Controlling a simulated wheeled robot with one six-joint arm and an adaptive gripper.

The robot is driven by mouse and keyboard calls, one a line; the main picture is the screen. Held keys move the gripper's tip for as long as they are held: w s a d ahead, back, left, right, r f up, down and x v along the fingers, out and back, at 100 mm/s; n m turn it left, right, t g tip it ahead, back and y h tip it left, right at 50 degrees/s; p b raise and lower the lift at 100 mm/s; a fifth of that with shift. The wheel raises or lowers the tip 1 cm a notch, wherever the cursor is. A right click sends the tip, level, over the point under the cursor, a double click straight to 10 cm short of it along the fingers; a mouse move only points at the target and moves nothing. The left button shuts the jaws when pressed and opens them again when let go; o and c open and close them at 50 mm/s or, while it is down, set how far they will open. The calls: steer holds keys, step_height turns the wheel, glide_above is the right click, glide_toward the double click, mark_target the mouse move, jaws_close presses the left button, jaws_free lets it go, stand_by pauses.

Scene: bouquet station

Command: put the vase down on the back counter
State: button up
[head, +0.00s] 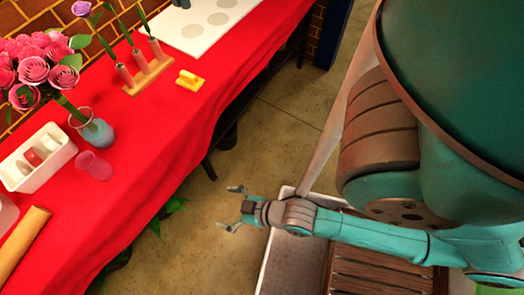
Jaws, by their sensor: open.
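A glass vase (97,132), blue-grey below with a clear rim, stands on the red-covered counter (150,140) by the brick wall. Stems of a bunch of pink roses (35,65) run into it, and it looks tilted in this view. A small translucent pink cup or vase (93,166) stands just in front of it. I cannot tell whether this counter is the back counter. My gripper (226,207) is open and empty, its fingers spread toward the counter. It is over the floor, apart from the counter's front edge and well right of the vase.
A white box (50,178) with spools and a brown roll (22,242) lie at the counter's left. A wooden rack (150,76) with flower tubes, a yellow block (189,80) and a white board (180,38) lie farther along. Green leaves (172,207) stick out below the cloth.

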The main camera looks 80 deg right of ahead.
steer(key=s+r+t, duration=0.2)
steer(key=s+r, duration=0.9)
steer(key=r, duration=0.1)
steer(key=shift+s+a+r+t, duration=0.15)
steer(key=shift+s+t, duration=0.1)
steer(key=shift+t, duration=0.05)
